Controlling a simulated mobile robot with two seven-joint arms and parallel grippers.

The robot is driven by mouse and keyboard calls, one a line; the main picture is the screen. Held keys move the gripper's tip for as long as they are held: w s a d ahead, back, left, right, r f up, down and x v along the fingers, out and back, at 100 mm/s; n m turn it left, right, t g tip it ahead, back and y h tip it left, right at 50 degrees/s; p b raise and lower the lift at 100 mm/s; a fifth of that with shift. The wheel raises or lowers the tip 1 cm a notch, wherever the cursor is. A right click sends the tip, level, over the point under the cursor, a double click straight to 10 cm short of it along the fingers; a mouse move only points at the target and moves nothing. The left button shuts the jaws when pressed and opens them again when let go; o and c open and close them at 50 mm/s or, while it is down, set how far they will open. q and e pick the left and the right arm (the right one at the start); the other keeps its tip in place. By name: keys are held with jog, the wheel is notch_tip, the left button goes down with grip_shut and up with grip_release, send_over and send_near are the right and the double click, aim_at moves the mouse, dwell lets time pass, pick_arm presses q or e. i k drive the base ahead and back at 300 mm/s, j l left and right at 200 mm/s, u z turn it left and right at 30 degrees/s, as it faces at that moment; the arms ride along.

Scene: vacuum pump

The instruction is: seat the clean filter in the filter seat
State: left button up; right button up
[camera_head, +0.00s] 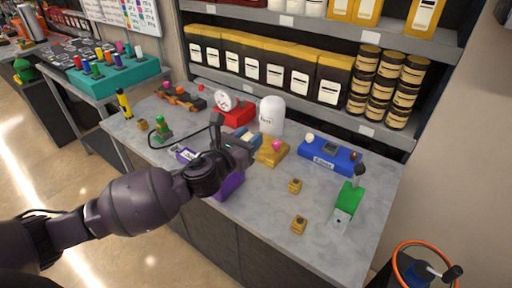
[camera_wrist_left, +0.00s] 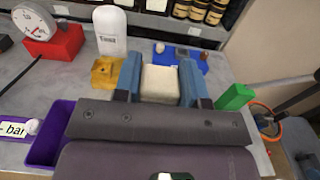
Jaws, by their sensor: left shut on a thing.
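My left gripper (camera_head: 243,142) is over the middle of the grey bench. In the left wrist view, its two blue fingers (camera_wrist_left: 160,82) are shut on an off-white block (camera_wrist_left: 160,84), which looks like the clean filter. In the head view the block is mostly hidden by the gripper. A yellow block (camera_head: 272,154) with a pink knob sits just beyond the gripper; in the wrist view a yellow block (camera_wrist_left: 104,72) shows left of the fingers. I cannot tell for certain which part is the filter seat. My right gripper is not in view.
A purple bin (camera_head: 230,184) is below the gripper. A white tank (camera_head: 271,116) and red gauge (camera_head: 238,113) stand behind. A blue unit (camera_head: 325,156), green block (camera_head: 346,205) and small yellow blocks (camera_head: 295,186) are to the right. The front right benchtop has free room.

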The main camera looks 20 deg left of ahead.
aim_at(330, 152)
jog(key=i+l+z, duration=0.2)
jog(key=z, duration=0.2)
jog(key=i+l+z, duration=0.15)
jog(key=z, duration=0.2)
jog(key=i, duration=0.1)
